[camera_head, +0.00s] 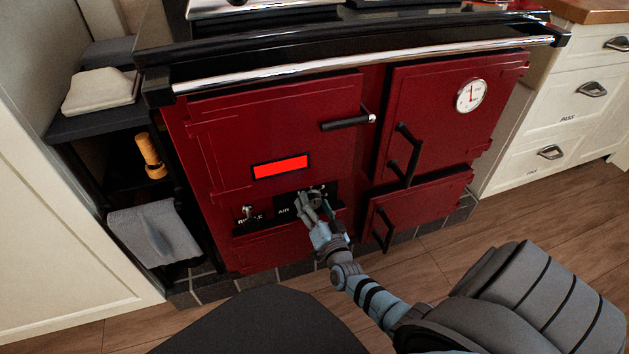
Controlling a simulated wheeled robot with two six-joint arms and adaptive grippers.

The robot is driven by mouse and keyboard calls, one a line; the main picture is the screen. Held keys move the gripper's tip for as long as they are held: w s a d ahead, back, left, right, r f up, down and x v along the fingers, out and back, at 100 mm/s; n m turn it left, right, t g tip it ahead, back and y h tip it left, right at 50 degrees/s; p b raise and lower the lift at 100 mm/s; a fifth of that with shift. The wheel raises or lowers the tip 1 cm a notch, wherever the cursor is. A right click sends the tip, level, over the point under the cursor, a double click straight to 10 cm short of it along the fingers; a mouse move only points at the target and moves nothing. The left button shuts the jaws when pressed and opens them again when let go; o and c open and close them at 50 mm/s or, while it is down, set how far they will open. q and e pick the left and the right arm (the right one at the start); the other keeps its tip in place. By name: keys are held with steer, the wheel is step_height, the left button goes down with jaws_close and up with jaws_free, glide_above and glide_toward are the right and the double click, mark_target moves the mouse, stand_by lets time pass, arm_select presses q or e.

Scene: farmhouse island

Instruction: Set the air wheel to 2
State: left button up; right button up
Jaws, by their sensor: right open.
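The red range cooker (270,110) stands ahead. Low on its left side is a black panel marked AIR (284,210), below a glowing red window (281,167). The air wheel sits at this panel, mostly hidden behind my right gripper (311,197). My right gripper is open, with its fingers at the wheel; I cannot tell whether they touch it. The wheel's setting cannot be read. A small lever with a label that seems to read RIDDLE (249,214) is left of the panel. My left gripper is not in view.
A chrome rail (370,62) runs along the cooker's top front. Black door handles (407,155) stick out right of my gripper. A grey towel (153,234) hangs at left, below a shelf with folded cloth (101,90). Wooden floor (520,205) is clear at right.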

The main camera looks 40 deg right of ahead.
steer(key=shift+s, duration=0.15)
steer(key=v, duration=1.1)
steer(key=shift+s+a, duration=0.2)
steer(key=shift+s, duration=0.15)
